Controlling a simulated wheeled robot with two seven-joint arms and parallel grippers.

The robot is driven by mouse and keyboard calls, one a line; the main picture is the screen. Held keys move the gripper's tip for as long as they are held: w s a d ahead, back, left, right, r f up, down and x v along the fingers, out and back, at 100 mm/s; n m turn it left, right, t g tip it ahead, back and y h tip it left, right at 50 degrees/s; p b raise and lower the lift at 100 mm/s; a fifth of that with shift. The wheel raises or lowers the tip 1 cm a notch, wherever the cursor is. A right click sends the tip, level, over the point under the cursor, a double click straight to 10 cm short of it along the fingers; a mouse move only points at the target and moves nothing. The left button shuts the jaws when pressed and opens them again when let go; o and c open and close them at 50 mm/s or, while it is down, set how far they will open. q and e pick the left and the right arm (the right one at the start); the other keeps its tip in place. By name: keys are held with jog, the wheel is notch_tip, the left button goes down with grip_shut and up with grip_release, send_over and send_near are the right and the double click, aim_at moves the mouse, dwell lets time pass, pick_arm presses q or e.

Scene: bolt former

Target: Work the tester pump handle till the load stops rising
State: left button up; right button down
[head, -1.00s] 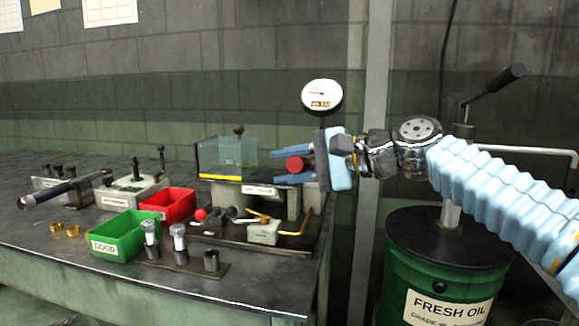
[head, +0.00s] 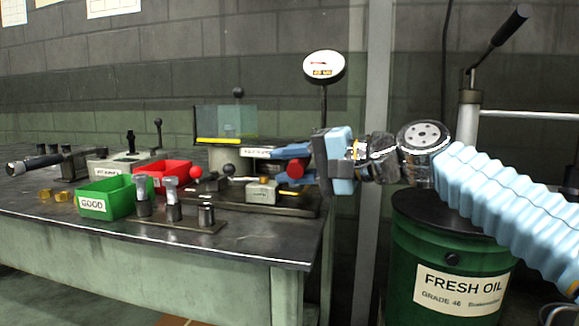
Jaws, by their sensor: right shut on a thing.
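My right gripper (head: 292,160) comes in from the right and is shut on the red grip (head: 295,169) of the tester pump handle. The grip's end shows between the blue fingers; the rest of the handle is hidden behind my gripper. The tester (head: 256,153) stands on the bench's right end, with a clear guard (head: 225,122) over it. Its white round load gauge (head: 323,65) is on a post above my gripper. A red needle and a small amber readout show, but the figures are too small to read. My left gripper is not in view.
A green GOOD bin (head: 106,199), a red bin (head: 163,176), bolts in a rack (head: 173,203) and brass nuts (head: 64,196) are on the bench (head: 250,247). A green FRESH OIL drum (head: 440,240) with a hand pump stands at right, below my arm.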

jog(key=c, duration=0.9)
grip_release()
jog(key=shift+f, duration=0.1)
jog(key=shift+o, duration=0.2)
jog(key=b+v, duration=0.1)
jog(key=v, duration=1.3)
jog(key=shift+w, duration=0.1)
